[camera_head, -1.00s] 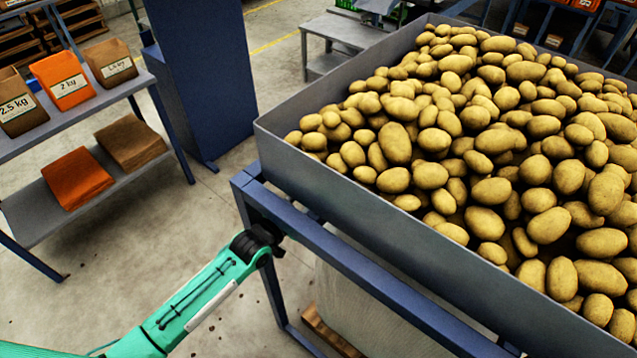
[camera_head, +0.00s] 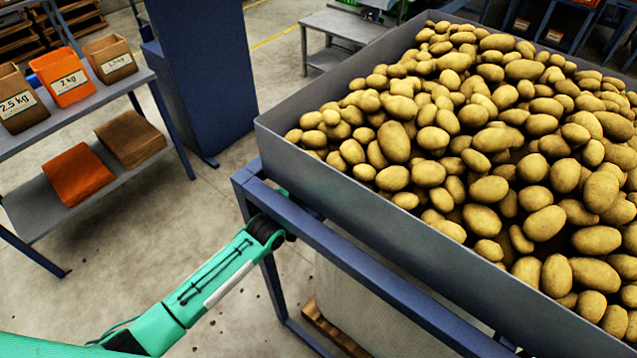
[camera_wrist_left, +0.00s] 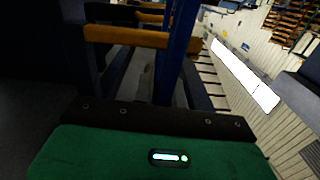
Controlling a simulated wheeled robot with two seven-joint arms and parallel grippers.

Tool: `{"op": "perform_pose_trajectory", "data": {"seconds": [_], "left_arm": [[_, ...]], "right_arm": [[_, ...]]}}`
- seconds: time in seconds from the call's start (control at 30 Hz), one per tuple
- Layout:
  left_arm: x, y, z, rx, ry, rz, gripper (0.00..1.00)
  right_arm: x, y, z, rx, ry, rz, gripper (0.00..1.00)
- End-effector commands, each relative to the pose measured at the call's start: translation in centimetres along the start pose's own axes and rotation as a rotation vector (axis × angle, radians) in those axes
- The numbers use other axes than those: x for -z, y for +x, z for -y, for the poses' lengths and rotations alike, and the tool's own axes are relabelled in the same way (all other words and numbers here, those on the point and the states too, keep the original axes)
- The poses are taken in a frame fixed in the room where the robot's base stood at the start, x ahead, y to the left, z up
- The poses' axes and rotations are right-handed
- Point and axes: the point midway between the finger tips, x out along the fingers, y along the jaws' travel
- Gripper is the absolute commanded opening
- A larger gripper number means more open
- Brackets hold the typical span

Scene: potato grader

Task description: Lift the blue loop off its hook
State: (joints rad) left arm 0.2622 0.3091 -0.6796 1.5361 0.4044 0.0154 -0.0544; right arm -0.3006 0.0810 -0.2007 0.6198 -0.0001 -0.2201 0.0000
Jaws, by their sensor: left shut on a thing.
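In the left wrist view, my left gripper (camera_wrist_left: 157,78) shows as two dark fingers beyond the green housing. It is shut on what looks like the blue loop (camera_wrist_left: 178,45), a blue strap that runs up the picture from between the fingers. The hook cannot be made out, so I cannot tell whether the loop still hangs on it. In the head view, my left arm reaches in from the left to the blue frame (camera_head: 345,255), and its gripper is hidden there. My right gripper is not in view.
A grey hopper (camera_head: 400,235) full of potatoes (camera_head: 490,190) stands on the frame. Under it, a pale bulk bag (camera_head: 365,300) sits on a wooden pallet (camera_head: 335,328). A shelf (camera_head: 45,205) with bags stands at left. Floor between shelf and frame is clear.

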Motion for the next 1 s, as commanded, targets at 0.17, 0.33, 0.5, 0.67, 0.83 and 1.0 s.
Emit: {"op": "perform_pose_trajectory", "data": {"seconds": [0.17, 0.33, 0.5, 0.67, 0.83, 1.0], "left_arm": [[-0.3, 0.0, 0.7, 0.001, 0.004, 0.001, 0.0], [-0.3, 0.0, 2.4, 0.002, 0.007, 0.001, 0.0], [-0.2, -0.1, 2.5, 0.002, 0.005, 0.002, 0.0], [-0.2, -0.1, 2.4, 0.002, 0.004, 0.002, 0.32], [-0.2, 0.0, 2.4, 0.001, 0.002, 0.001, 0.35], [-0.2, 0.0, 2.3, 0.001, 0.001, 0.001, 0.35]], "right_arm": [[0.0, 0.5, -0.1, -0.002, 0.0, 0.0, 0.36], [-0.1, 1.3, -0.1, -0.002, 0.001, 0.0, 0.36], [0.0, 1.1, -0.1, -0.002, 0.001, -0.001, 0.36], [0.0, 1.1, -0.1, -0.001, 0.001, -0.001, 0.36], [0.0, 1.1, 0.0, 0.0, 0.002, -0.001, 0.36], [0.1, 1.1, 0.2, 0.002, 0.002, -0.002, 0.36]]}}
